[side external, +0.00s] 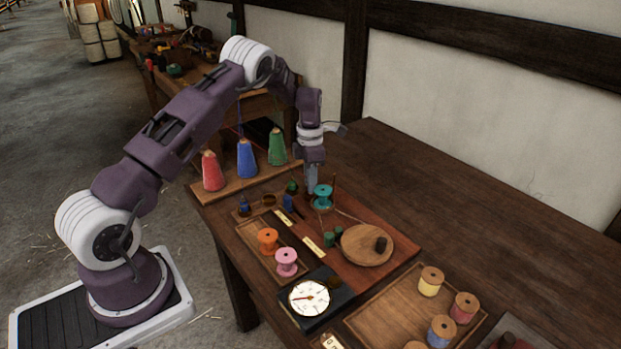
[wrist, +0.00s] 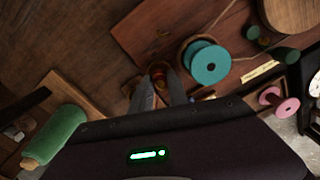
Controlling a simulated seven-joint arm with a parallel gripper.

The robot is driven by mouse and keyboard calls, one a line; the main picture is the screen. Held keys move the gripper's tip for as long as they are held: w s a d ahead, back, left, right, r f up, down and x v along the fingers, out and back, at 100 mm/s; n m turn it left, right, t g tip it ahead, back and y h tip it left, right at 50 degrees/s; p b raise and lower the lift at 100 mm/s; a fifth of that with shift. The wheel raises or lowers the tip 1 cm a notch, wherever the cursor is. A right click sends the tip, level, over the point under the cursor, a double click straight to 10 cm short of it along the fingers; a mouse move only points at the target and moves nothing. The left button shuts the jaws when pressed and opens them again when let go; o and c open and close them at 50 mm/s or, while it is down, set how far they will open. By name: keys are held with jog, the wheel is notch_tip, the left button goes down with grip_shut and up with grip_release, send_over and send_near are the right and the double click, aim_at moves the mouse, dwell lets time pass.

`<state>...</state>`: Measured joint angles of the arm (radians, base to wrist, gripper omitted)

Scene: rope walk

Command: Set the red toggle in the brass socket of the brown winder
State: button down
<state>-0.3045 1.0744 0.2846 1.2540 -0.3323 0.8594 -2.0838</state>
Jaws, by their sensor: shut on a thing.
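My gripper (side external: 312,190) points down over the left part of the red-brown board, just left of the teal spool (side external: 323,192). In the wrist view its two fingers (wrist: 160,92) are closed on a small piece, the red toggle (wrist: 158,70), whose red and brass-coloured end shows at the fingertips. The fingers hide most of it. The side view does not show the toggle clearly. I cannot pick out the brown winder or its brass socket with certainty; a brown wooden piece lies by the teal spool (wrist: 208,63) in the wrist view.
Red, blue and green cones (side external: 277,147) stand on a ledge behind. Orange (side external: 267,239) and pink (side external: 286,261) spools sit in a tray in front. The far table (side external: 460,210) is bare.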

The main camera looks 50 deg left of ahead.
jog(key=shift+f, duration=0.4)
jog(key=shift+f, duration=0.15)
jog(key=c, duration=1.2)
grip_release()
jog(key=shift+o, duration=1.4)
jog(key=shift+d, duration=0.15)
jog(key=shift+d, duration=0.1)
jog(key=shift+c, duration=0.2)
jog(key=shift+o, duration=0.2)
jog(key=r, duration=0.8)
jog(key=shift+a, duration=0.2)
